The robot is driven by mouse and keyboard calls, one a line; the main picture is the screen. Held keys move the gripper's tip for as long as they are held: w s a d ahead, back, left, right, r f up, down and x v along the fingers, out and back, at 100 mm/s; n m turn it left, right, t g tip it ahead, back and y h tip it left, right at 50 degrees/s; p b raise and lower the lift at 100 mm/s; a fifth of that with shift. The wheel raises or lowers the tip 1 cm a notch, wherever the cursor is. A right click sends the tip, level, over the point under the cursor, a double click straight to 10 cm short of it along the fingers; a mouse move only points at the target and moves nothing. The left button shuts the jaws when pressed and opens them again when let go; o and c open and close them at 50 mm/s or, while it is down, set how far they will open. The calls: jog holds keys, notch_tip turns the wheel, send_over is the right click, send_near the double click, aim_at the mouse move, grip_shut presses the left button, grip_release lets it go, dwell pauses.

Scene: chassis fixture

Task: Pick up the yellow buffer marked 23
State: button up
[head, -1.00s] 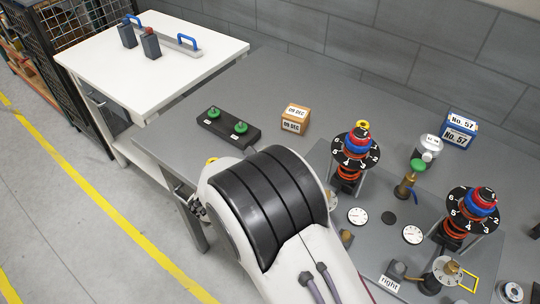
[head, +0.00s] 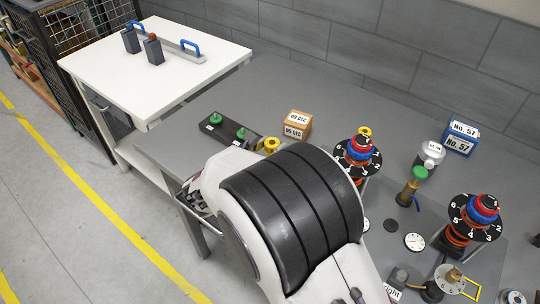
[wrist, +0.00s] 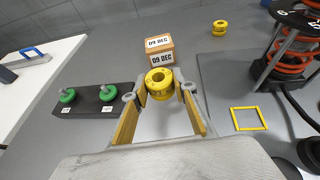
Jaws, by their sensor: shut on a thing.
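A yellow buffer (wrist: 160,85), a ringed round piece with a hole in its top, sits between the fingertips of my gripper (wrist: 159,93) in the wrist view. The gripper is shut on it, one finger on each side. I cannot read a number on it. In the head view the held buffer (head: 271,145) shows just beyond my arm, which hides the gripper. A second yellow buffer (wrist: 220,27) stands farther back on the grey table; it shows partly behind the left spring stack in the head view (head: 365,131).
A date block (head: 297,124) stands behind the held buffer. A dark holder (head: 228,134) with two green knobs lies to the left. Spring stacks with numbered discs (head: 358,152) (head: 474,216) rise at the right. A yellow square frame (wrist: 247,119) lies right of the gripper.

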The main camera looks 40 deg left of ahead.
aim_at(270, 145)
jog(key=shift+r, duration=1.85)
